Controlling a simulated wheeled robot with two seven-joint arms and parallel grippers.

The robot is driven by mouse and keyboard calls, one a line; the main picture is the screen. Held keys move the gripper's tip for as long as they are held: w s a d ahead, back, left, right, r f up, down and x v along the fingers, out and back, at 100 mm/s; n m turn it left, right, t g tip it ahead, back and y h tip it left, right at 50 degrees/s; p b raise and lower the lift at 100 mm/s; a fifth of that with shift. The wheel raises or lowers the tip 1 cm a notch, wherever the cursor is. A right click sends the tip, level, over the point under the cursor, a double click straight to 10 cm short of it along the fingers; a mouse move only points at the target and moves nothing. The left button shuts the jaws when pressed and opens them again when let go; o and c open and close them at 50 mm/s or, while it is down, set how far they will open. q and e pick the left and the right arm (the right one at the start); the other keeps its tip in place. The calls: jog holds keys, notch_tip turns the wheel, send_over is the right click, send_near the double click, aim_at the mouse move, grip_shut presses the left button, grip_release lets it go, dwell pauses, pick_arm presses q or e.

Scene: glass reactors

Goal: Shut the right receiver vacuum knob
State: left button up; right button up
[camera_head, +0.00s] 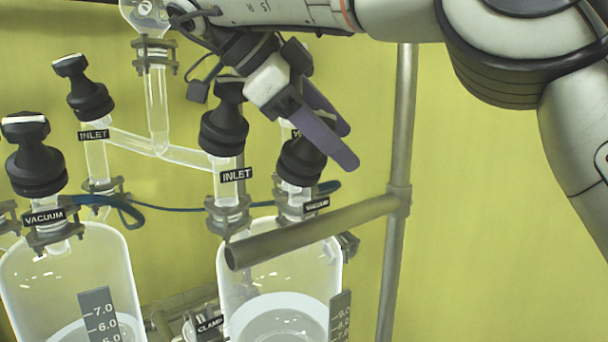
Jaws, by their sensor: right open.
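The right receiver vacuum knob (301,172) is black and sits on a glass neck above the right receiver (232,290). A VACUUM label (316,205) is just below it. My right gripper (346,144) comes in from above, with two purple fingers pointing down and right. The fingers are open and empty. They overlap the upper part of the knob in the picture and hide its top; I cannot tell whether they touch it. My left gripper is not in view.
The right inlet knob (224,130) stands close left of the vacuum knob. The left inlet knob (88,98) and left vacuum knob (36,160) are further left. A metal bar (310,232) crosses before the right receiver to an upright post (398,150).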

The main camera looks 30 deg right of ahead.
jog(key=shift+w+t, duration=0.1)
jog(key=shift+t, duration=0.2)
